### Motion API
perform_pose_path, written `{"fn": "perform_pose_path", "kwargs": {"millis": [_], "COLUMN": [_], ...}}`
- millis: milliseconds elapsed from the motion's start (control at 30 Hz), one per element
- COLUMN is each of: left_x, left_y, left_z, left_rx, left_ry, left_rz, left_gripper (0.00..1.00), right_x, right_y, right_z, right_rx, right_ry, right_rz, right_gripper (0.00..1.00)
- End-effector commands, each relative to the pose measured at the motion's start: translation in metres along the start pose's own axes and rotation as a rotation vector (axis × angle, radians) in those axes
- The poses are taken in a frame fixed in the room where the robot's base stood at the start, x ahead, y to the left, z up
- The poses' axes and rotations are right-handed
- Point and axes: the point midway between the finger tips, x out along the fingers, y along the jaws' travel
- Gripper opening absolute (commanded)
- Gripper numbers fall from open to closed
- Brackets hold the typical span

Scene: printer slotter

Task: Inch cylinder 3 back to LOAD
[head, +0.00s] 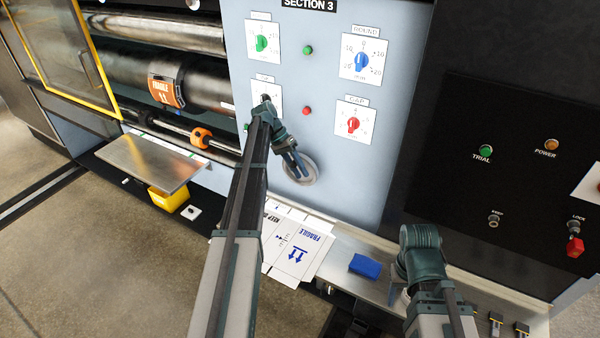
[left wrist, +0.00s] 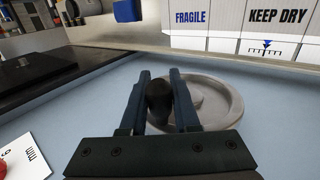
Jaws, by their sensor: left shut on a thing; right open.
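The SECTION 3 panel (head: 330,95) stands in front of me. A grey handwheel (head: 307,178) sits low on it; its rim (left wrist: 232,105) and black knob (left wrist: 159,96) show in the left wrist view. My left gripper (head: 298,162) reaches down to the wheel, and its fingers (left wrist: 158,78) are shut on the knob. Left of the panel, a dark cylinder (head: 212,88) carries an orange FRAGILE plate (head: 165,90). I cannot make out a LOAD mark. My right gripper (head: 417,270) hangs low at the right, mostly hidden by its arm; its fingertips are not clear.
Below are white FRAGILE sheets (head: 297,250) and a blue cloth-like block (head: 365,266) on a ledge. A metal shelf (head: 150,162) and yellow bin (head: 168,199) stand left. A black control panel (head: 510,180) fills the right.

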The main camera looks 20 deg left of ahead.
Motion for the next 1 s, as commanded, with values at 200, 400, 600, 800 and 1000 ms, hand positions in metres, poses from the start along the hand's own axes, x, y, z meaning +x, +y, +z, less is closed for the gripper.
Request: {"fn": "perform_pose_path", "kwargs": {"millis": [200,400,600,800,1000], "left_x": [-0.0003,-0.0003,-0.0002,-0.0003,-0.0053], "left_y": [-0.0021,-0.0022,-0.0014,-0.0007,0.0003], "left_z": [0.0019,0.0019,0.0012,0.0006,0.0002], "left_rx": [-0.002,-0.002,-0.001,0.0,0.0], "left_ry": [-0.002,-0.002,-0.001,-0.001,0.0], "left_rz": [0.0,-0.001,0.0,0.002,0.002], "left_gripper": [0.0,0.31,0.59,0.59,0.59], "right_x": [0.0009,0.0008,0.0007,0.0004,-0.0042], "right_y": [-0.0001,-0.0001,-0.0001,0.0,0.0004], "right_z": [-0.0001,0.0,0.0,0.0,0.0002], "right_rx": [0.0,0.0,0.0,0.0,0.0], "right_ry": [0.0,0.0,0.0,0.0,0.0], "right_rz": [0.0,0.0,0.0,0.0,0.0], "right_gripper": [0.56,0.56,0.56,0.56,0.56]}}
